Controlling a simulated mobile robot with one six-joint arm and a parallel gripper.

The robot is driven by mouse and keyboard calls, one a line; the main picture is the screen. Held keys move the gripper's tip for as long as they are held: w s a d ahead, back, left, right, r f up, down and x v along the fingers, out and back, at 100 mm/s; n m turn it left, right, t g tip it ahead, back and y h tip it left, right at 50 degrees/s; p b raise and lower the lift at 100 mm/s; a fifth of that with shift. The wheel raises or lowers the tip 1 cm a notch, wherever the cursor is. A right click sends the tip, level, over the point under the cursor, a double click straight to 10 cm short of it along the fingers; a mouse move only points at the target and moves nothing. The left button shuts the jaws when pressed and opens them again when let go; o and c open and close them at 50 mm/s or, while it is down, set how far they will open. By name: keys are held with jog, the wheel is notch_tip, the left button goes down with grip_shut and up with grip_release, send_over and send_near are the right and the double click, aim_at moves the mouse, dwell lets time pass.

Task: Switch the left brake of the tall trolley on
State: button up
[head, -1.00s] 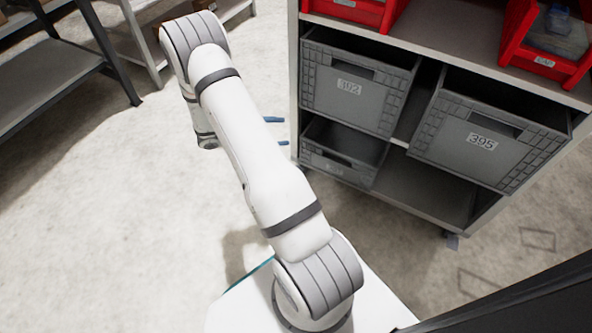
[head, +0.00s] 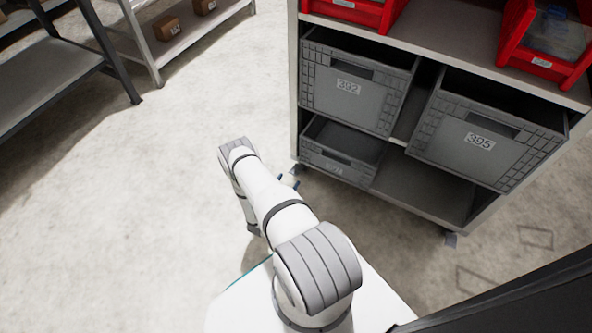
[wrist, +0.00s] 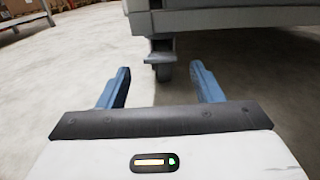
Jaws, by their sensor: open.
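The tall trolley (head: 295,90) stands at the right in the head view, with grey crates and red bins on its shelves. In the wrist view its lower edge (wrist: 230,18) runs across the top. The left caster (wrist: 163,68) hangs under the trolley's corner, with a grey brake pedal (wrist: 161,45) jutting from it. In the head view this pedal shows small at the trolley's lower left corner (head: 296,169). My gripper (wrist: 160,85) is open and empty, low above the floor. The caster appears beyond and between its blue fingers, apart from them. Whether the pedal is up or down is unclear.
The other front caster (head: 450,239) is at the trolley's right corner. Crate 392 (head: 350,85) and crate 395 (head: 480,142) sit on the shelves. A grey rack (head: 50,75) stands at the upper left. The floor between is clear.

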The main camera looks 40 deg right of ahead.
aim_at(296, 170)
jog(key=b+x, duration=0.2)
jog(key=x, duration=0.4)
jog(key=shift+d+f, duration=0.1)
jog(key=shift+d, duration=0.05)
jog(key=shift+w+d, duration=0.2)
jog(key=shift+d, duration=0.25)
jog(key=shift+c, duration=0.2)
jog(key=c, duration=1)
jog(key=shift+o, duration=0.2)
jog(key=b, duration=0.2)
jog(key=shift+a+f+h+b, duration=0.1)
jog(key=shift+f+h+b, duration=0.2)
jog(key=shift+f+h, duration=0.1)
jog(key=shift+r+t+h, duration=0.2)
jog(key=shift+t+h, duration=0.1)
jog(key=o, duration=1)
